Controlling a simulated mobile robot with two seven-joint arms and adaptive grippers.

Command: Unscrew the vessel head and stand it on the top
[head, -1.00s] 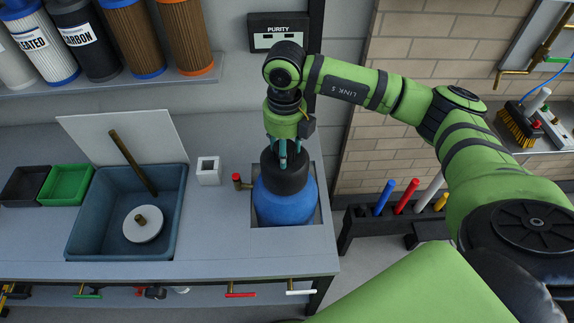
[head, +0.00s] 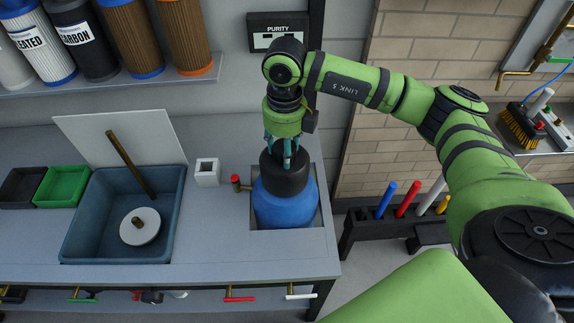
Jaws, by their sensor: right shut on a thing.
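The blue vessel (head: 284,208) stands upright in a square recess near the right end of the grey counter. Its black head (head: 285,180) sits on top of it; I cannot tell how far it is unscrewed. My right gripper (head: 284,160) points straight down over the head, with its fingers shut on the head's upper part. The fingertips are partly hidden against the black head. My left gripper is not in view.
A red-capped brass valve (head: 237,183) juts out left of the vessel. A white square holder (head: 207,172) stands further left. A blue-grey basin (head: 85,245) holds a white disc (head: 139,226) and a brass rod. The counter (head: 215,240) is clear in front of the holder.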

